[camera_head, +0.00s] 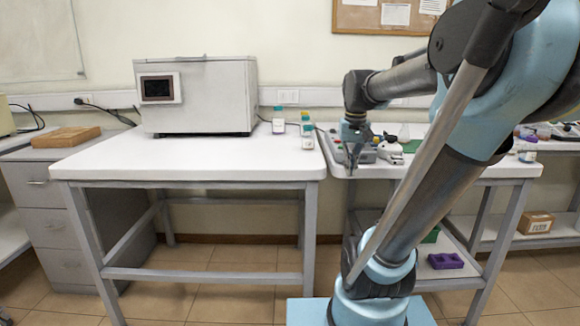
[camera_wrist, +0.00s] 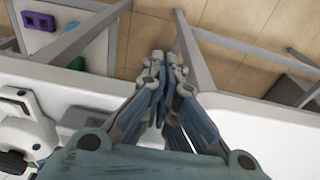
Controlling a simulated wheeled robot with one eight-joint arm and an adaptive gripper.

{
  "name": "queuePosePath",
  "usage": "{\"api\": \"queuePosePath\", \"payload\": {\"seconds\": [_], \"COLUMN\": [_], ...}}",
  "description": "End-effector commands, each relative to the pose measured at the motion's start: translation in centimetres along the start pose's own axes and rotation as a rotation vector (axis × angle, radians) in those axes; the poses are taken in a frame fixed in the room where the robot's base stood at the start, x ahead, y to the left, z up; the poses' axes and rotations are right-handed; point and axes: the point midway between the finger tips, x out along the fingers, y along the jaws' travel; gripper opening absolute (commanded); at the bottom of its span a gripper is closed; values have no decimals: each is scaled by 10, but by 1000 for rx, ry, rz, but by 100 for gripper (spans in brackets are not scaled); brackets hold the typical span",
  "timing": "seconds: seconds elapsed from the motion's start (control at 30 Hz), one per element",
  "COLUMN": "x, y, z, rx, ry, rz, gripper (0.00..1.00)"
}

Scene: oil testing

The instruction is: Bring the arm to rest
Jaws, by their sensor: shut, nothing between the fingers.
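My gripper (camera_head: 352,166) hangs pointing down at the left end of the right-hand bench, by its front left corner in the head view. In the wrist view my gripper (camera_wrist: 167,60) has its fingers together with nothing between them. Bench edges and the tiled floor show beyond the fingertips. My blue and grey arm fills the right of the head view and hides part of the right-hand bench.
A white box-shaped instrument (camera_head: 200,95) and two small bottles (camera_head: 307,135) stand on the left table (camera_head: 190,165). A white device (camera_head: 391,150) stands close right of my gripper. A purple block (camera_head: 446,261) lies on the lower shelf. The left table's front is clear.

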Motion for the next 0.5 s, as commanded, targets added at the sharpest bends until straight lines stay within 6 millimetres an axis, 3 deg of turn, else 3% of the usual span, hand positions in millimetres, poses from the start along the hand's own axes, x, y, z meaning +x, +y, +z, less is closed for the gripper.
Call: {"api": "queuePosePath", "payload": {"seconds": [0.03,0.2,0.5], "x": [12,50,122], "y": [0,0,-1], "z": [17,64,135], "rx": [0,-3,-7], "ry": [8,31,72], "rz": [0,1,2], "gripper": [0,0,0]}}
